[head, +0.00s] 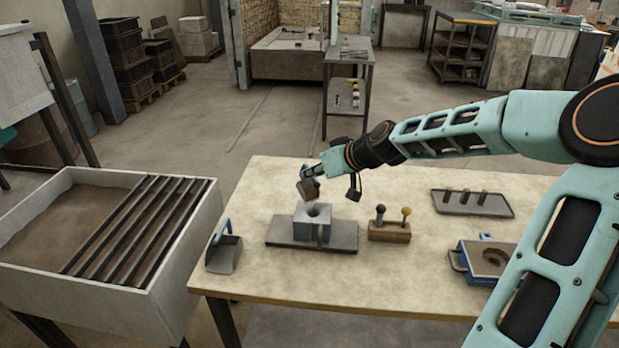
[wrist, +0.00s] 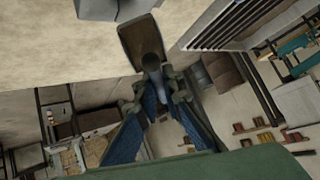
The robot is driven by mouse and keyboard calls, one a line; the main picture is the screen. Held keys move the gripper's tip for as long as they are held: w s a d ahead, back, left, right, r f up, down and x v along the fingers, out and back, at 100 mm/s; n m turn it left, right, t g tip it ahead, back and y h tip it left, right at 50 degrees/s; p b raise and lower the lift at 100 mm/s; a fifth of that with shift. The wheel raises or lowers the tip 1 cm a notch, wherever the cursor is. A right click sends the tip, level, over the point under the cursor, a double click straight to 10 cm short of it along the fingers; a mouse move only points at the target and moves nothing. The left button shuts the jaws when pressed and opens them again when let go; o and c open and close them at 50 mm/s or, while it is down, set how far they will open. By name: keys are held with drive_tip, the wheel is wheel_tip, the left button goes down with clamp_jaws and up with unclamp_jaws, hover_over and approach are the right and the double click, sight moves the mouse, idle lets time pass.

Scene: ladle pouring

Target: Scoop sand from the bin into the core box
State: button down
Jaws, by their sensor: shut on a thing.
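My gripper (head: 325,170) is shut on the handle of a small grey scoop (head: 305,187), just above and slightly left of the core box. In the wrist view, my gripper (wrist: 156,82) grips the scoop (wrist: 138,48), whose pan shows a brown, sand-like surface; how full it is cannot be told. The core box (head: 309,228) is a grey block with a round hole in its top, standing on a dark plate (head: 283,237). A grey corner, likely the core box (wrist: 110,9), shows in the wrist view. The bin (head: 158,298) at left holds brown sand (head: 62,222).
Dark bars (head: 135,228) cover the bin's right half. A blue-handled dustpan (head: 224,252) lies at the table's left edge. Right of the core box are a wooden block with two knobbed tools (head: 390,232), a tray (head: 472,203) and a blue-framed mould (head: 485,260). The front table strip is clear.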

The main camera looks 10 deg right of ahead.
sight(317, 182)
drive_tip(key=shift+s+d+f+t+b, duration=0.1)
drive_tip(key=shift+s+f+t+b, duration=0.25)
drive_tip(key=shift+b, duration=0.45)
drive_tip(key=shift+r, duration=0.3)
drive_tip(key=shift+f+t+b, duration=0.15)
drive_tip(key=shift+t+b, duration=0.1)
drive_tip(key=shift+b, duration=0.1)
drive_tip(key=shift+f+b, duration=0.1)
drive_tip(key=shift+b, duration=0.2)
drive_tip(key=shift+s+d+y+b, duration=0.1)
drive_tip(key=shift+s+y+b, duration=0.1)
drive_tip(key=shift+y+b, duration=0.2)
drive_tip(key=shift+s+d+t+b, duration=0.1)
drive_tip(key=shift+s+t+b, duration=0.2)
drive_tip(key=shift+t+b, duration=0.55)
drive_tip(key=shift+s+r+b, duration=0.1)
drive_tip(key=shift+r+b, duration=0.15)
drive_tip(key=shift+b, duration=0.2)
drive_tip(key=shift+s+d+f+y+b, duration=0.1)
drive_tip(key=shift+s+f+y+b, duration=0.25)
drive_tip(key=shift+b, duration=0.4)
drive_tip(key=shift+s+d+r+t+b, duration=0.15)
drive_tip(key=shift+t+b, duration=0.5)
drive_tip(key=shift+b, duration=0.85)
